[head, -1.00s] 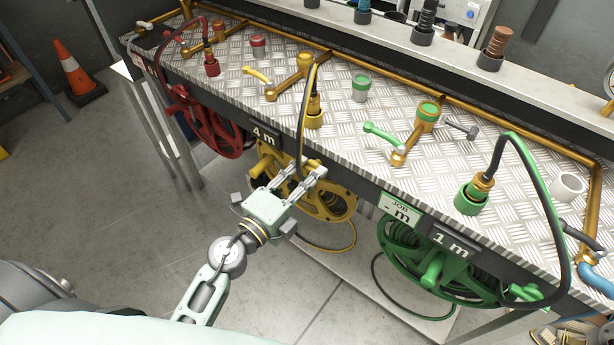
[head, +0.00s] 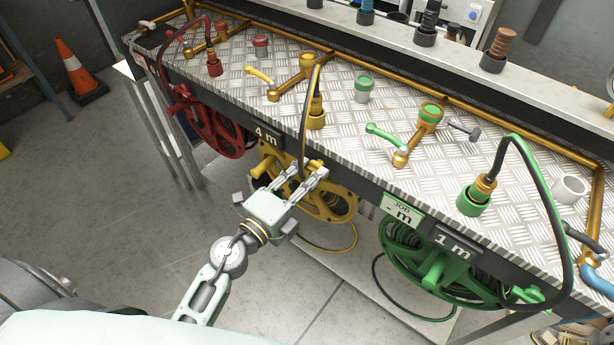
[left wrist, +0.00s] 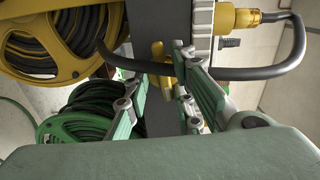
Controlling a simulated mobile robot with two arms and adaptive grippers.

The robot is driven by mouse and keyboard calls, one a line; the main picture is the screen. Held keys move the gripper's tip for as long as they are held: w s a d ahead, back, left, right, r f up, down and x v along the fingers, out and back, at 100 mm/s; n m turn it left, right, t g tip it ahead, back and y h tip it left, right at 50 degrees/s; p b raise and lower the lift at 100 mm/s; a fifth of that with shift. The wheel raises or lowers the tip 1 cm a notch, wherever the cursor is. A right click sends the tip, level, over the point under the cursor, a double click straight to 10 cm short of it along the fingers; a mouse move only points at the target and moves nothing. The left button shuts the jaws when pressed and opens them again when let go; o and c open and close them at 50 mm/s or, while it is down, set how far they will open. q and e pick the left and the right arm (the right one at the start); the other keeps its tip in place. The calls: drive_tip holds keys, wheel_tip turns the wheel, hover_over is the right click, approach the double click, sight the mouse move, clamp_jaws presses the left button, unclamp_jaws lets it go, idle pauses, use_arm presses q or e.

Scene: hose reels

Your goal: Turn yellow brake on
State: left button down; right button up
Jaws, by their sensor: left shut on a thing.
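The yellow hose reel (head: 335,208) hangs under the front edge of the bench, below the "4 m" display. A small yellow brake (head: 315,164) sits at the bench edge beside the reel. My left gripper (head: 308,172) reaches up to it from the front, and its fingers are shut on it. In the left wrist view, the yellow brake (left wrist: 163,66) shows between the fingers (left wrist: 180,68), partly hidden by them and by a black hose passing in front. How far the brake is turned cannot be told. My right gripper is not in view.
A black hose (head: 305,115) arches down past the bench edge close to my left fingers. The red reel (head: 207,122) is to the left and the green reel (head: 425,262) to the right. The floor in front (head: 130,220) is clear.

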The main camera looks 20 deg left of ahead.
use_arm(q)
drive_tip(key=shift+s+d+f, duration=0.15)
drive_tip(key=shift+d+f, duration=0.15)
drive_tip(key=shift+f, duration=0.05)
drive_tip(key=c, duration=1.6)
unclamp_jaws()
drive_tip(key=shift+o, duration=0.2)
drive_tip(key=shift+r, duration=0.15)
drive_tip(key=shift+d, duration=0.15)
drive_tip(key=b+v, duration=0.3)
drive_tip(key=v, duration=0.6)
drive_tip(key=shift+r, duration=0.1)
